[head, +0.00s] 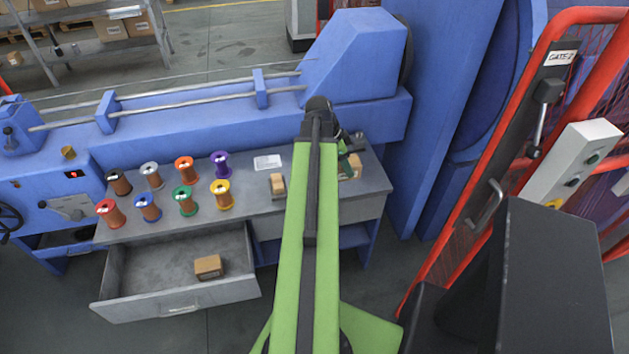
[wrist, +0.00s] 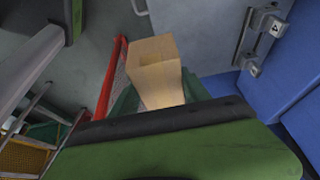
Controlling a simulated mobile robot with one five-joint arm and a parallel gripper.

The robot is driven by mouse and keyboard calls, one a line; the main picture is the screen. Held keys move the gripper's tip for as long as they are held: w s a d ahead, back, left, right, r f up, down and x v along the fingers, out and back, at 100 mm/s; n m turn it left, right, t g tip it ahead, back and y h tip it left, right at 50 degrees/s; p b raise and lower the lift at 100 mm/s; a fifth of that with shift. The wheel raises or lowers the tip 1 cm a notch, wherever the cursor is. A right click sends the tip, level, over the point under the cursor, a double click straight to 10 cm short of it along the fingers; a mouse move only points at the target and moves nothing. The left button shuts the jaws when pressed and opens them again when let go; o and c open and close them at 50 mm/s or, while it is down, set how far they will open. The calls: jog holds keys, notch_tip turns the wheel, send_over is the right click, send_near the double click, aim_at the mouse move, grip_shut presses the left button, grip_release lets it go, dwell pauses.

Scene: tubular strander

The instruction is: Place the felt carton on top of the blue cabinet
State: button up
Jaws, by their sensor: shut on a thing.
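My gripper (wrist: 160,88) is shut on a tan carton (wrist: 157,62), which stands out between the green fingers in the wrist view. No label on it can be read. In the head view my green arm reaches over the grey bench, and a carton (head: 352,167) shows by my gripper (head: 346,152), partly hidden by it. Blue machine bodies stand behind the bench and to its right; I cannot tell which one is the blue cabinet. In the wrist view a blue surface (wrist: 300,105) lies at the right, next to a grey panel with a latch marked 4.
The grey bench (head: 255,217) bears several coloured spools, a white card (head: 267,162) and a small carton (head: 277,184). Its drawer (head: 150,267) is pulled out, with another carton (head: 208,266) inside. A red mesh gate (head: 470,190) stands at the right.

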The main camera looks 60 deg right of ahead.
aim_at(356, 162)
jog(key=s, duration=0.1)
jog(key=s+d+f, duration=0.1)
jog(key=s+b, duration=0.1)
jog(key=shift+s+d+f, duration=0.2)
jog(key=shift+s+d, duration=0.05)
jog(key=shift+s, duration=0.15)
jog(key=w+d+f+b, duration=0.2)
jog(key=w, duration=0.1)
jog(key=w+d+f+b, duration=0.2)
jog(key=d, duration=0.1)
jog(key=w+d+f+b, duration=0.2)
jog(key=w, duration=0.1)
jog(key=shift+w+d+f+b, duration=0.25)
jog(key=shift+w+f+b, duration=0.05)
jog(key=shift+f+b, duration=0.1)
jog(key=shift+w+d, duration=0.15)
jog(key=shift+w, duration=0.05)
notch_tip(356, 162, down, 4)
jog(key=b, duration=0.4)
jog(key=shift+f, duration=0.25)
jog(key=o, duration=1.5)
jog(key=shift+r, duration=0.15)
jog(key=shift+c, duration=0.2)
jog(key=p+v, duration=1.1)
jog(key=v, duration=0.1)
jog(key=shift+r, duration=0.15)
